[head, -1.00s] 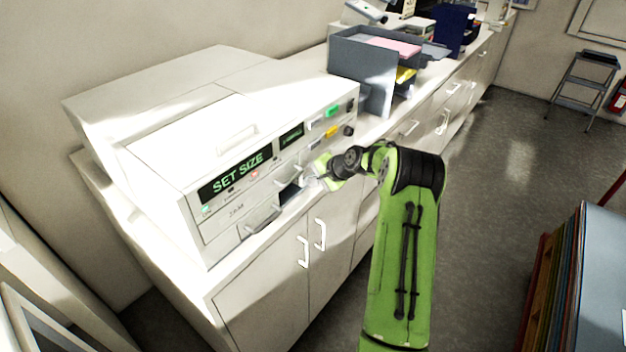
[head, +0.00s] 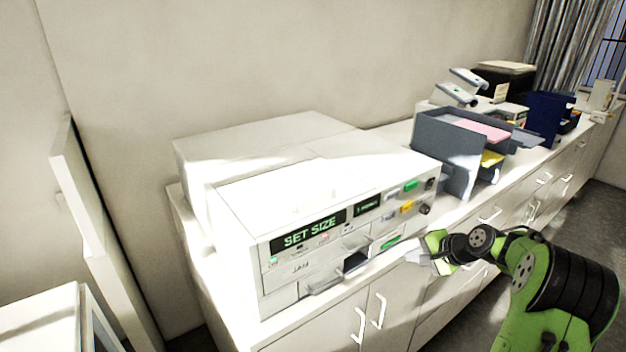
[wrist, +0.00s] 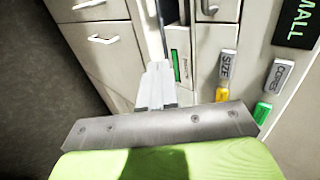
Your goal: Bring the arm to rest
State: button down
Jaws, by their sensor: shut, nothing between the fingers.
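My gripper (head: 418,255) is at the end of my green arm, just right of the white machine (head: 240,222) on the counter. It is shut and empty, apart from the machine's front as far as I can tell. In the wrist view my gripper (wrist: 157,75) shows as pale fingers held together, pointing toward the machine's small green-marked slot (wrist: 178,66). The machine's display (head: 308,232) reads SET SIZE. A dark opening (head: 355,262) shows low on its front.
White cabinets (head: 400,310) with handles run under the counter. A grey paper tray (head: 450,150) with pink and yellow sheets stands right of the machine. A blue holder (head: 545,118) is farther back. Open floor (wrist: 40,90) shows at left in the wrist view.

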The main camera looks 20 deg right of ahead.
jog(key=s+a+r+n+g+h, duration=0.15)
jog(key=s+a+r+n, duration=0.3)
jog(key=a, duration=0.55)
jog(key=s+a+r+n+g+h, duration=0.1)
jog(key=s+a+r+n+g, duration=0.15)
jog(key=s+a+r, duration=0.55)
jog(key=s+a+f+n, duration=0.1)
jog(key=s+a+n, duration=0.2)
jog(key=s, duration=0.6)
jog(key=s+a+f+n, duration=0.1)
jog(key=s+a+n, duration=0.3)
jog(key=s, duration=0.4)
jog(key=shift+s+a+f+t+h, duration=0.15)
jog(key=shift+s+a+t+h, duration=0.1)
jog(key=shift+s+t+h, duration=0.15)
